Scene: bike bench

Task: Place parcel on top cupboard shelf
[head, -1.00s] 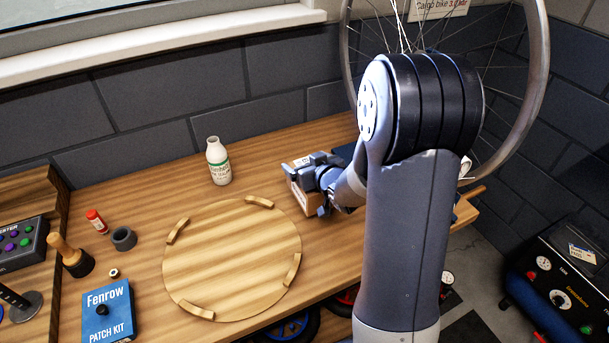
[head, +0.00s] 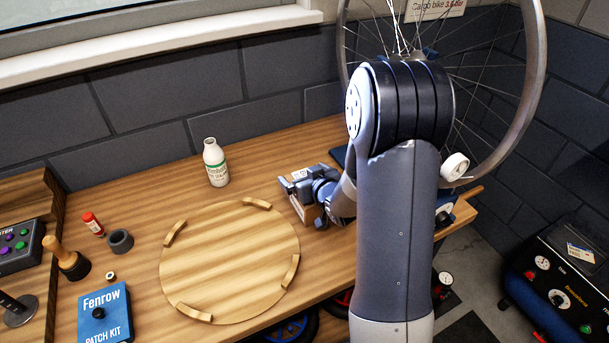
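A small brown cardboard parcel with a pale label (head: 305,211) is at my gripper (head: 302,192), over the bench right of the round wooden board. The gripper's fingers lie across the parcel's top and side, and it appears held between them. My arm hides part of the parcel, and I cannot tell its exact gap from the bench top. No cupboard with a top shelf can be made out in this view.
The round board (head: 230,265) with raised wooden blocks lies mid-bench (head: 130,190). A white bottle (head: 215,163) stands behind it. A blue patch kit box (head: 105,313), red-capped bottle (head: 93,224) and mallet (head: 68,258) are at left. A bicycle wheel (head: 530,90) is behind my arm.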

